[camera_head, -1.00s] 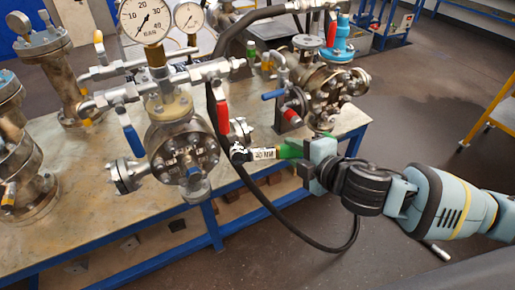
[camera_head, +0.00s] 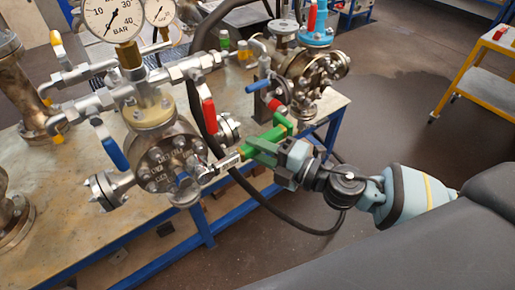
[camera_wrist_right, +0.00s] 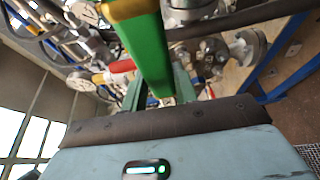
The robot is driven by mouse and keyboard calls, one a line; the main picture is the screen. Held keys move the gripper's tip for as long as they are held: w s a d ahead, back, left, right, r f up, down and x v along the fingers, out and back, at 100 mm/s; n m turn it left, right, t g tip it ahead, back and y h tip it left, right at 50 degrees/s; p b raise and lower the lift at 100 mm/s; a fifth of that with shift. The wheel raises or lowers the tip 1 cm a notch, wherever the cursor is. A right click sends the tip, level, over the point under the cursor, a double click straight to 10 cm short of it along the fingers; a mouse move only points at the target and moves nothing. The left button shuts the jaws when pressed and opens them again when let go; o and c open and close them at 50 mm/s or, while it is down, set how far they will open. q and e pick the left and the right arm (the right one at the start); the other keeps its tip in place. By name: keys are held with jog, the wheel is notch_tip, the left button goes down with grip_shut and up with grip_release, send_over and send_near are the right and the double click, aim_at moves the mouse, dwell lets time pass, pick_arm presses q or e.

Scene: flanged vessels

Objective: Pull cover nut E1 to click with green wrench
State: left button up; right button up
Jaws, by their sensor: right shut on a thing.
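The green wrench (camera_head: 268,142) is held in my right gripper (camera_head: 275,152), which is shut on its green handle. Its metal head reaches left toward the bolted cover (camera_head: 170,160) of the front vessel. The head's tip is at the right side of the cover; I cannot tell whether it sits on a nut. Which nut is E1 is too small to read. In the right wrist view the green handle (camera_wrist_right: 150,55) rises between the fingers, and the flanged vessel (camera_wrist_right: 212,55) shows behind it. My left gripper is not in view.
A red-handled valve (camera_head: 209,115) and a blue-handled valve (camera_head: 113,153) hang close to the cover. A black hose (camera_head: 262,200) loops below the wrench. A second vessel (camera_head: 305,75) stands behind on the bench. A yellow trolley (camera_head: 480,75) is at the right.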

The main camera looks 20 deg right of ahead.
jog(key=w, duration=0.2)
jog(key=w+a, duration=0.1)
jog(key=w, duration=0.1)
jog(key=shift+w+a+r, duration=0.1)
jog(key=shift+a, duration=0.1)
jog(key=shift+r, duration=0.1)
jog(key=shift+w+a, duration=0.1)
jog(key=shift+w, duration=0.25)
dwell(0.4)
jog(key=shift+w+a, duration=0.1)
jog(key=shift+w, duration=0.25)
jog(key=shift+w+a, duration=0.15)
jog(key=shift+w, duration=0.35)
